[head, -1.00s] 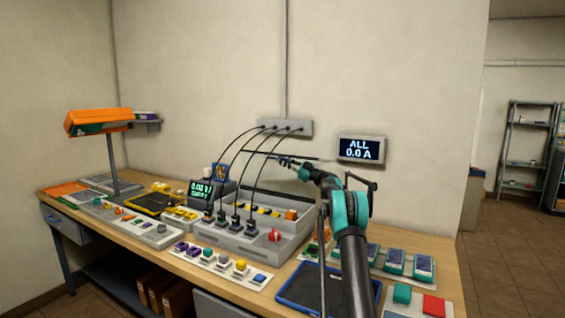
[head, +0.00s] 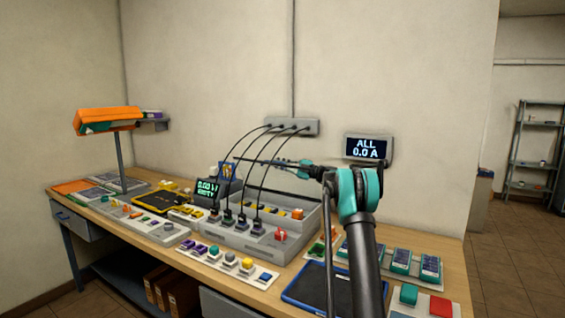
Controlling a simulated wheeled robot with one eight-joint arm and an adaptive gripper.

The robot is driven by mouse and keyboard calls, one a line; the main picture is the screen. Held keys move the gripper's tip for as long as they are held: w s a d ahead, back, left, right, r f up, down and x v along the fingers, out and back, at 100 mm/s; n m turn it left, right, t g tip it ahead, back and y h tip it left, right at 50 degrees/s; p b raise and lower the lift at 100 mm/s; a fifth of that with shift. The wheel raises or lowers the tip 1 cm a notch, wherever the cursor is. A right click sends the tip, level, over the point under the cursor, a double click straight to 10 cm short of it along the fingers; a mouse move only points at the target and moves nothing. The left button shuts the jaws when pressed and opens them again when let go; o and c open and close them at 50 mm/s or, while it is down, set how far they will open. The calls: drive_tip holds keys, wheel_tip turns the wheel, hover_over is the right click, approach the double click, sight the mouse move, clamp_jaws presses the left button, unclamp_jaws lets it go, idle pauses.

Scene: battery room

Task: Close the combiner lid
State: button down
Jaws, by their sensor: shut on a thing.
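The combiner is a grey box (head: 243,241) on the bench, with several black cables plugged in along its front. Yellow parts and an orange block (head: 297,214) show in its open rear part, and a red knob (head: 281,234) sits on its front right. A thin dark bar (head: 250,160), which looks like the lid's edge, stands raised above the box behind the cables. My gripper (head: 281,163) reaches in from the right and is shut on this bar. The fingers are small and partly behind a cable; the lid's panel cannot be made out.
The cables run from a grey wall box (head: 291,126) down across the space before my gripper. A wall display (head: 367,148) reads ALL 0.0 A. A small meter (head: 207,187) stands left of the combiner. A button strip (head: 228,263) and blue tray (head: 305,285) lie in front.

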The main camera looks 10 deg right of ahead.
sight(273, 171)
drive_tip(key=shift+s+a+f+n+g+h, duration=0.15)
drive_tip(key=shift+s+a+f+n+g, duration=0.1)
drive_tip(key=shift+s+a+f+n, duration=0.3)
drive_tip(key=shift+s+a+f+n+g+h, duration=0.2)
drive_tip(key=shift+s+a+n, duration=0.15)
drive_tip(key=shift+s+n, duration=0.4)
drive_tip(key=shift+s+a+f+n+g+h, duration=0.15)
drive_tip(key=shift+s+a+f+n+g, duration=0.1)
drive_tip(key=shift+s+a+f+n, duration=0.3)
drive_tip(key=shift+s+d+r, duration=0.1)
drive_tip(key=shift+r, duration=0.05)
drive_tip(key=c, duration=1.9)
unclamp_jaws()
drive_tip(key=shift+o, duration=0.2)
drive_tip(key=shift+d, duration=0.1)
drive_tip(key=v, duration=1.2)
